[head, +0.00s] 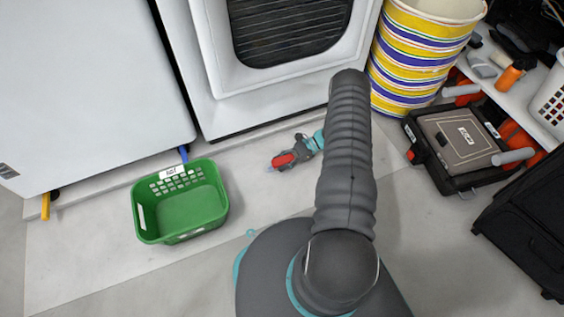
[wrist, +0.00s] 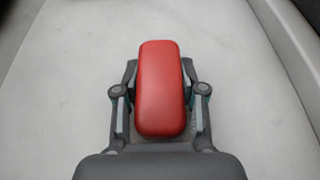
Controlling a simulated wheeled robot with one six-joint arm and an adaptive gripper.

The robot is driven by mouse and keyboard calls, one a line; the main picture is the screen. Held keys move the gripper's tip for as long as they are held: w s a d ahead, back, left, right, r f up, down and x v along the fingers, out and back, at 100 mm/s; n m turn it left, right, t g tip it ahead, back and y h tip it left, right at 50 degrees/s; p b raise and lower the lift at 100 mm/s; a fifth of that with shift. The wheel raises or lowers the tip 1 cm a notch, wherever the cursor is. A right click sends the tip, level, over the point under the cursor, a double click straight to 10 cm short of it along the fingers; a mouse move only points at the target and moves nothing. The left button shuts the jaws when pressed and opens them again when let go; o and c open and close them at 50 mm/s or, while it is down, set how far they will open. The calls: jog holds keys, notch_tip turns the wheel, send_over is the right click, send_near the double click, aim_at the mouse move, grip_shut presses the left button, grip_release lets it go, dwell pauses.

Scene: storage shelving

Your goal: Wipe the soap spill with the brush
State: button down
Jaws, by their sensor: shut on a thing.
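The brush (wrist: 160,88) shows in the wrist view as a red rounded block between the two fingers of my gripper (wrist: 160,95). My gripper is shut on it. In the head view my gripper (head: 296,154) is low over the pale floor strip in front of the white appliance, with the red brush (head: 284,160) at its tip. Whether the brush touches the floor I cannot tell. A faint bluish patch (head: 270,169) lies beside the brush's left end; it may be the soap spill. My arm hides part of the floor to the right.
A green basket (head: 180,237) stands on the floor to the left. A white appliance (head: 215,117) rises behind. A striped bin (head: 392,88), a black case (head: 455,180) and a shelf (head: 515,95) are to the right. The floor between basket and gripper is clear.

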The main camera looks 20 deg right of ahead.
jog(key=shift+a+p, duration=0.3)
jog(key=shift+a, duration=3.45)
jog(key=shift+s+a+f, duration=0.1)
jog(key=shift+a, duration=1.75)
jog(key=shift+r+p, duration=1.3)
jog(key=shift+r, duration=1.75)
jog(key=shift+r, duration=0.15)
notch_tip(320, 180, up, 3)
jog(key=shift+f+p, duration=0.15)
jog(key=shift+p, duration=0.7)
